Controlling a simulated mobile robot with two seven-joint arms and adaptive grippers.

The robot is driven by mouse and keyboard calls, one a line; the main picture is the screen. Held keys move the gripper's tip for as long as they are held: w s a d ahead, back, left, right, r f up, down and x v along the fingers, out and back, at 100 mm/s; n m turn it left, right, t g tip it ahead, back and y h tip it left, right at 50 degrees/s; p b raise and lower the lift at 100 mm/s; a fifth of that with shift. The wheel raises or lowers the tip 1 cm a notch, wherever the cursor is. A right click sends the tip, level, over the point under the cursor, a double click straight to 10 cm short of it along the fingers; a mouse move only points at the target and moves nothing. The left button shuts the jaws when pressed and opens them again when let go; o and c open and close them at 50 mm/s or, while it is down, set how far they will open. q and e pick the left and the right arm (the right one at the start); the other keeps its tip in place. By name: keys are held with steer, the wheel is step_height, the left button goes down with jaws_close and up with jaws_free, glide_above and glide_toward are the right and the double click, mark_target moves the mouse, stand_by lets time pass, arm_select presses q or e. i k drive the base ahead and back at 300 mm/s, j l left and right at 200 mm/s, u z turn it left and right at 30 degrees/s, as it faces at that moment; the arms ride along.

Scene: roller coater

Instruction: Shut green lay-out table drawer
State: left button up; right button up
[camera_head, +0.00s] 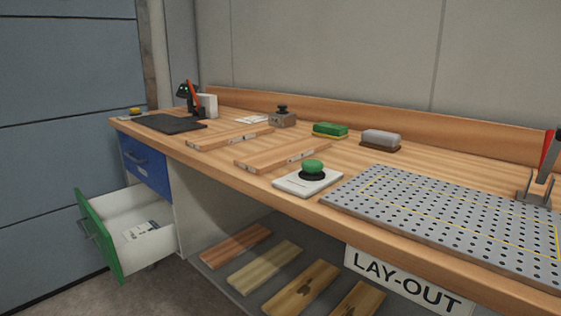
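The green drawer (98,236) sits at the lower left under the wooden lay-out table (222,158). It is pulled well out, and its white inside shows with a small white item (140,231) lying in it. A dark bar handle (88,231) is on its green front. Above it, a blue drawer (144,167) with its own handle is shut. Neither of my grippers is in view.
A perforated grey plate (450,222) covers the right of the tabletop. A green knob on a white pad (308,182), wooden bars, a brush (380,138) and a lamp (187,92) stand on it. Boards (300,288) lie on the lower shelf. Floor shows beside the drawer.

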mark_target(105, 216)
steer(key=i+j, duration=0.15)
steer(key=j, duration=0.25)
steer(key=i+j, duration=0.15)
steer(key=j, duration=0.25)
steer(key=i+j, duration=0.2)
steer(key=j, duration=0.2)
steer(key=i+j+z, duration=0.1)
steer(key=j, duration=0.25)
